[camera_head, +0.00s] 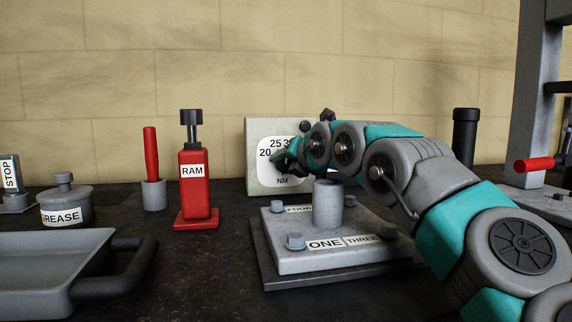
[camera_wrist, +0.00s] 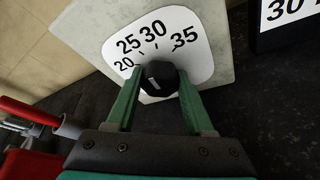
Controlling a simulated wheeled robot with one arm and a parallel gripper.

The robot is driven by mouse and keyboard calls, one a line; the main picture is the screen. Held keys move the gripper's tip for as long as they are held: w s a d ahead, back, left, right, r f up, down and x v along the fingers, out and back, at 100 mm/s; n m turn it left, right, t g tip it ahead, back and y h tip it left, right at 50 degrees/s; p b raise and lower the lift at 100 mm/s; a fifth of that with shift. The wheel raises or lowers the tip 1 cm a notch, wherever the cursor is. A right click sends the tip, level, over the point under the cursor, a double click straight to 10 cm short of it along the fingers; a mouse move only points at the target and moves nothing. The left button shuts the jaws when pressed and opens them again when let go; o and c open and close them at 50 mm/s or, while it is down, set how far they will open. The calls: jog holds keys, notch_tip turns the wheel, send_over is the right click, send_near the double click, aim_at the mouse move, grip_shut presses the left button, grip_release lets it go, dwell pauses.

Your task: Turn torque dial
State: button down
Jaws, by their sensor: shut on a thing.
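The torque dial is a black knob (camera_wrist: 157,78) on a white scale plate (camera_wrist: 190,30) with numbers 20, 25, 30 and 35. A pale line on the knob points up and slightly left, roughly between 25 and 30; the exact reading is hard to tell. My gripper (camera_wrist: 155,88) has its two green fingers on either side of the knob, shut on it. In the head view the grey dial box (camera_head: 254,180) stands against the wall, and my gripper (camera_head: 283,158) covers its knob and the right part of the scale.
A plate with bolts and a post (camera_head: 327,205) stands in front of the box, under my arm. A red ram (camera_head: 194,185), a red-handled tool in a cup (camera_head: 152,170), a grease pot (camera_head: 66,204) and a grey tray (camera_head: 45,265) are to the left. A black cylinder (camera_head: 465,135) and a press frame (camera_head: 530,110) are right.

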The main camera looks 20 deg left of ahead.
jog(key=shift+c, duration=1.4)
grip_release()
jog(key=b+v, duration=0.1)
jog(key=v, duration=0.6)
jog(key=shift+s+d+b, duration=0.25)
jog(key=shift+s+b, duration=0.05)
